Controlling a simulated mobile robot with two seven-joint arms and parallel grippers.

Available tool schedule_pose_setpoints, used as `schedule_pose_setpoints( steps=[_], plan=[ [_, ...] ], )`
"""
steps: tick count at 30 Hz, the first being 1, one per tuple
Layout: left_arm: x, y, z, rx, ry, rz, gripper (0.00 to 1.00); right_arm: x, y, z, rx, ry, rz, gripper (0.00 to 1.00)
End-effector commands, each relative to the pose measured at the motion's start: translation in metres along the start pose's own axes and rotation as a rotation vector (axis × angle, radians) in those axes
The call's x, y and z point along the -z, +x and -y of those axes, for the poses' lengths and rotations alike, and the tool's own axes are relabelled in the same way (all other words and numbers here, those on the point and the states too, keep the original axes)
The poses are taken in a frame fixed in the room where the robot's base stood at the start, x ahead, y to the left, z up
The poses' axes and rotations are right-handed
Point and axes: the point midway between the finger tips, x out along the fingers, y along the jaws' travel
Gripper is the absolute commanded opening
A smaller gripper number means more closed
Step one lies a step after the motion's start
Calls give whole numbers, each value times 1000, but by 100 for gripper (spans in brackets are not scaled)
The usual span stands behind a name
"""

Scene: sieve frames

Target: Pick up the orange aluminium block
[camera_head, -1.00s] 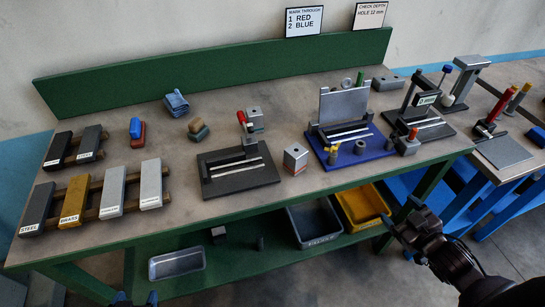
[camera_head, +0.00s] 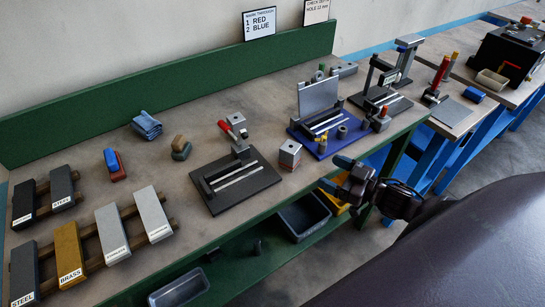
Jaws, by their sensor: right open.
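No wholly orange block shows. A silvery cube (camera_head: 290,154) with a small reddish mark low on its side stands on the green bench, right of the black fixture. A grey block (camera_head: 380,122) with an orange piece at its top stands at the right of the blue fixture. I cannot tell which is the orange aluminium block. Two pale blocks (camera_head: 112,232) (camera_head: 153,213) lie on the left rack. My right gripper (camera_head: 335,174) is open and empty at the bench's front edge, right of the silvery cube and in front of the blue fixture. My left gripper is out of view.
The black fixture (camera_head: 213,200) and blue fixture (camera_head: 309,143) flank the silvery cube. Brass (camera_head: 69,254) and steel (camera_head: 25,272) blocks lie on the rack.

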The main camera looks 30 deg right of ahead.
Motion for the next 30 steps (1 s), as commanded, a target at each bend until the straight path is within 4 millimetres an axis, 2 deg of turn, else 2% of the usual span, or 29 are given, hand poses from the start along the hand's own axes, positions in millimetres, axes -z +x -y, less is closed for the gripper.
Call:
schedule_pose_setpoints(
  steps=[7, 15, 23, 30],
  plan=[
    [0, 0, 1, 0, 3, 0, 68, 7, 5, 6, 41, 107, -39, 78],
    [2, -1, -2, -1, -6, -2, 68, 9, 42, 8, 40, 107, -40, 78],
    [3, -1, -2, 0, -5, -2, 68, 10, 59, 9, 40, 108, -39, 78],
    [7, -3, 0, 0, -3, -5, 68, 16, 89, 12, 40, 106, -41, 78]
  ],
)
